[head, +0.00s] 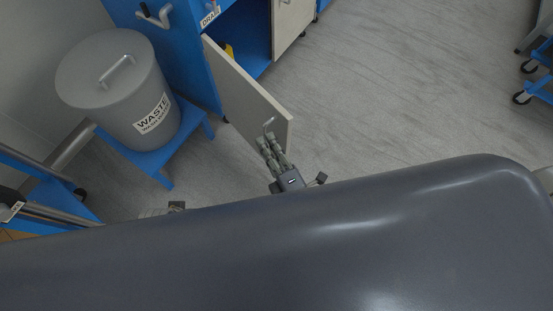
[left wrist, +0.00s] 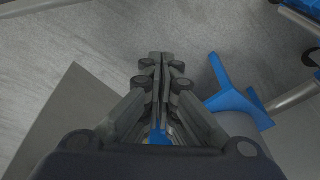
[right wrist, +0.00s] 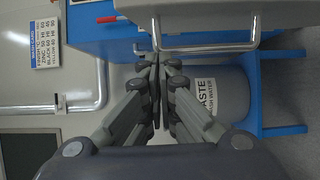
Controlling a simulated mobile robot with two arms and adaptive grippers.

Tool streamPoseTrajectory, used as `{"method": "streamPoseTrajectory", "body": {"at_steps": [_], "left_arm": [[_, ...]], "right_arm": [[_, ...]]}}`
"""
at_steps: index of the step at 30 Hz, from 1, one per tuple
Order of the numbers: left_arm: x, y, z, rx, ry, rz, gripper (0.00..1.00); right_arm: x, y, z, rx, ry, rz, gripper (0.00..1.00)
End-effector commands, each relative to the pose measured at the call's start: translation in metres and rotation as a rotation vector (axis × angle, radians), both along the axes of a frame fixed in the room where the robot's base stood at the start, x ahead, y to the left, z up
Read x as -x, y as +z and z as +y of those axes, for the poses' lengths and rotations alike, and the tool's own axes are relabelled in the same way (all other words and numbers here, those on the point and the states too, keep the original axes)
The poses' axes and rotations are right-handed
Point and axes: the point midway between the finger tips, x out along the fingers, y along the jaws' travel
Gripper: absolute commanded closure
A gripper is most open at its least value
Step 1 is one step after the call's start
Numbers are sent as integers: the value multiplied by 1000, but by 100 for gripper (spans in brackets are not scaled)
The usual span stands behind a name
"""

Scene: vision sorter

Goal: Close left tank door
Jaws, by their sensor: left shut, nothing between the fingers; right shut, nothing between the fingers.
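The left tank door (head: 250,92) is a pale panel, swung open from the blue cabinet, with a bent metal handle (head: 268,125) near its free end. My right gripper (head: 266,139) is shut and empty, its fingertips close to that handle; contact cannot be told. In the right wrist view the handle (right wrist: 205,49) appears as a bar just beyond the right fingertips (right wrist: 163,60). My left gripper (left wrist: 160,58) is shut and empty over the floor in the left wrist view. It is mostly hidden in the head view.
A grey waste bin (head: 105,85) stands on a blue stand (head: 163,165) left of the door. The blue cabinet (head: 185,45) has another pale door (head: 290,22) to the right. Blue carts (head: 540,90) stand far right. The floor (head: 390,85) between is clear.

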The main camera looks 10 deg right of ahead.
Motion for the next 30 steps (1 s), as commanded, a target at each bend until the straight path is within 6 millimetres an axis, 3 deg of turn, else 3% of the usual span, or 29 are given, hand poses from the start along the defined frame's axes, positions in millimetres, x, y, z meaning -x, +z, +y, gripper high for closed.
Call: {"method": "streamPoseTrajectory", "body": {"at_steps": [1,6,23,30], "left_arm": [[0,1,0,-1,0,0,100],[0,8,0,0,1,-3,100],[0,10,0,0,1,-4,100],[0,10,0,0,1,-4,100]], "right_arm": [[-3,-2,-11,9,1,0,100],[-11,-2,-27,6,1,3,100],[-14,-2,-34,6,4,2,100],[-20,-2,-55,13,43,0,100]]}}
